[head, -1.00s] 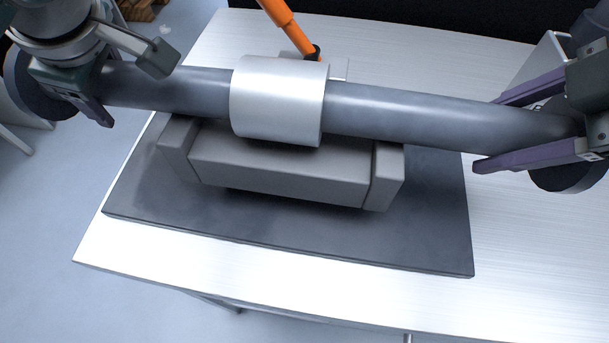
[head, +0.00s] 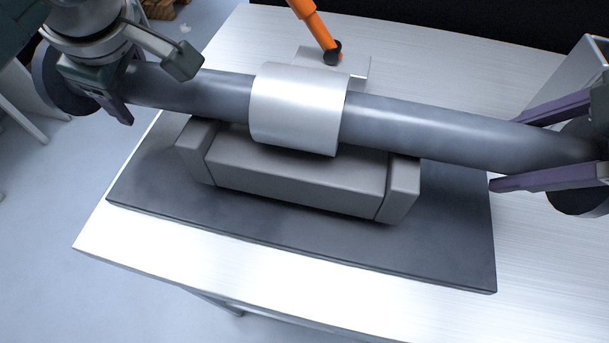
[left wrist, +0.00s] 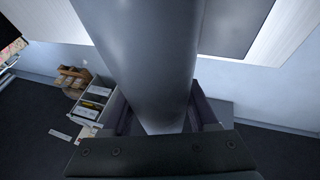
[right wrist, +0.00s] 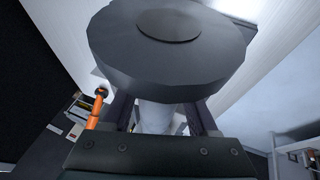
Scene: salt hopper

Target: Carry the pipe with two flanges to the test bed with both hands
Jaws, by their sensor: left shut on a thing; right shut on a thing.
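The dark grey pipe (head: 430,128) with a silver sleeve (head: 300,108) at its middle spans the head view, tilted slightly down to the right. Its left flange (head: 52,88) and right flange (head: 578,203) are dark discs, partly hidden by my grippers. My left gripper (head: 150,90) is shut on the pipe just inside the left flange. My right gripper (head: 508,150) is shut on it near the right flange, which fills the right wrist view (right wrist: 165,70). The grey test bed block (head: 295,178) lies below the sleeve; I cannot tell whether they touch.
The block stands on a dark plate (head: 300,235) on a bright metal table (head: 200,262). An orange rod (head: 314,22) with a black end and a small metal bracket (head: 357,66) are behind the sleeve. A box-like metal thing (head: 575,75) stands at the back right.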

